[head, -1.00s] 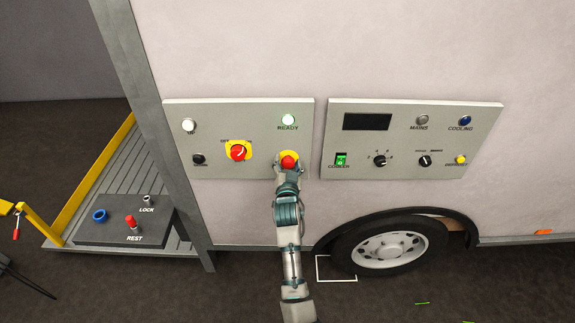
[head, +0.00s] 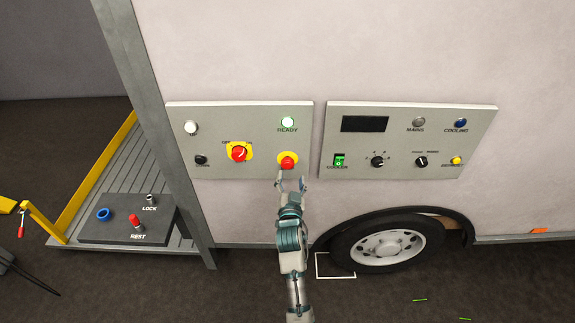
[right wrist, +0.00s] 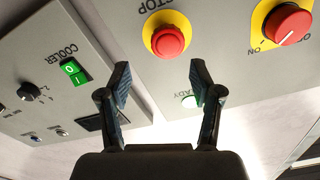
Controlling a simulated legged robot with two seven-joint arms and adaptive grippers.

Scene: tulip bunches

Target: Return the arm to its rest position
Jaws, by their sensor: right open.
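My right gripper (head: 290,184) is open and empty in the head view, just below the red stop button (head: 287,162) on its yellow backing. My right arm (head: 290,240) reaches up to it from the bottom edge. In the right wrist view the two dark fingers (right wrist: 160,92) stand apart with nothing between them. The red stop button (right wrist: 168,41) shows beyond them and clear of them, with the word STOP beside it. My left gripper is not in view.
The left panel (head: 220,110) carries a red rotary switch (head: 239,153) and a lit READY lamp (head: 288,122). The right panel (head: 345,107) has a green COOLER switch (head: 339,160). A wheel (head: 385,246) is below right. A box with a red REST knob (head: 134,220) stands left.

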